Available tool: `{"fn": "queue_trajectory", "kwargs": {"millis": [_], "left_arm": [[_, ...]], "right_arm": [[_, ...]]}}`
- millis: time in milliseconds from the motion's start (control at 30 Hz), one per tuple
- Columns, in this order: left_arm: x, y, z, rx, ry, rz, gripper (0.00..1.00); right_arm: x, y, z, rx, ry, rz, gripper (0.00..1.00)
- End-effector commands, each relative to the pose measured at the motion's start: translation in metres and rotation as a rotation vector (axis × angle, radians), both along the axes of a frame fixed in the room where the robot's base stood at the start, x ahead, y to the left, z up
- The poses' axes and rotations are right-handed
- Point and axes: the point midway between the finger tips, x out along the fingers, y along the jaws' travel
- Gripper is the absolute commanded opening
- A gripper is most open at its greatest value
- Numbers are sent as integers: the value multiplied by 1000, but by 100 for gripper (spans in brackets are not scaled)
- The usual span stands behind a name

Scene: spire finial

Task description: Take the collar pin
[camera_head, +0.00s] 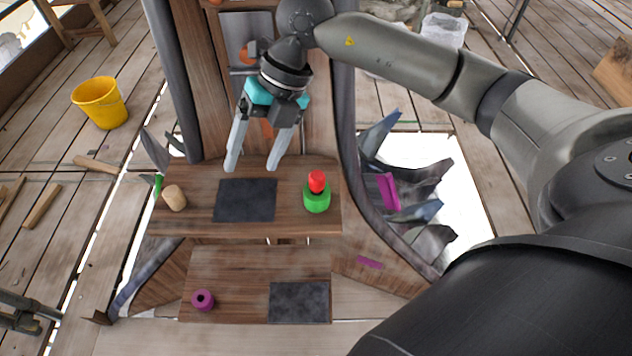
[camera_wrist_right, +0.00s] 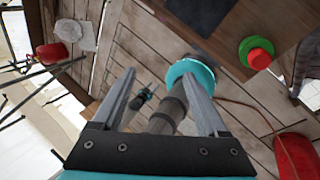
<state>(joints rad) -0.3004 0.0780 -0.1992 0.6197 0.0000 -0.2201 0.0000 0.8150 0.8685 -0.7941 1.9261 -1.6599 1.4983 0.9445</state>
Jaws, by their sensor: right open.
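A red peg (camera_head: 317,181) stands upright in a green round holder (camera_head: 317,200) on the right of the upper wooden shelf; I take it as the collar pin, though no label confirms this. The red top (camera_wrist_right: 259,58) and green ring also show at the upper right of the right wrist view. My right gripper (camera_head: 252,166) is open and empty, fingers pointing down over the back of the shelf, left of the peg and apart from it. A dark part (camera_head: 22,315) at the lower left edge appears to be my left gripper; its jaws are unclear.
The upper shelf (camera_head: 270,228) also bears a tan cylinder (camera_head: 174,198) and a dark pad (camera_head: 245,200). The lower shelf (camera_head: 235,275) has a purple ring (camera_head: 203,300) and another dark pad (camera_head: 299,302). A curved dark rib (camera_head: 350,175) rises right of the peg. A yellow bucket (camera_head: 99,102) stands left.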

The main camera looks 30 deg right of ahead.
Motion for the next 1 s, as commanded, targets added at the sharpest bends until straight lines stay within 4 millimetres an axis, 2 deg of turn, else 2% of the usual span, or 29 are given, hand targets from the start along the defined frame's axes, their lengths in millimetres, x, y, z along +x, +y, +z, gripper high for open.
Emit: {"fn": "queue_trajectory", "kwargs": {"millis": [33,100,200,300,467,800,1000], "left_arm": [[0,0,0,1,0,0,50],[0,1,0,1,0,0,50],[0,1,0,1,0,0,50],[0,1,0,2,0,0,50],[0,2,-2,2,0,0,50],[1,2,-10,2,0,-1,50],[1,1,-11,2,-1,-1,50]], "right_arm": [[5,-27,0,-106,6,-34,76],[9,-60,1,-233,21,-80,76],[10,-95,6,-364,41,-139,76],[10,-115,9,-438,53,-176,76],[9,-123,-5,-471,64,-191,76],[8,-122,-74,-468,65,-188,76],[9,-121,-90,-465,60,-187,76]]}}
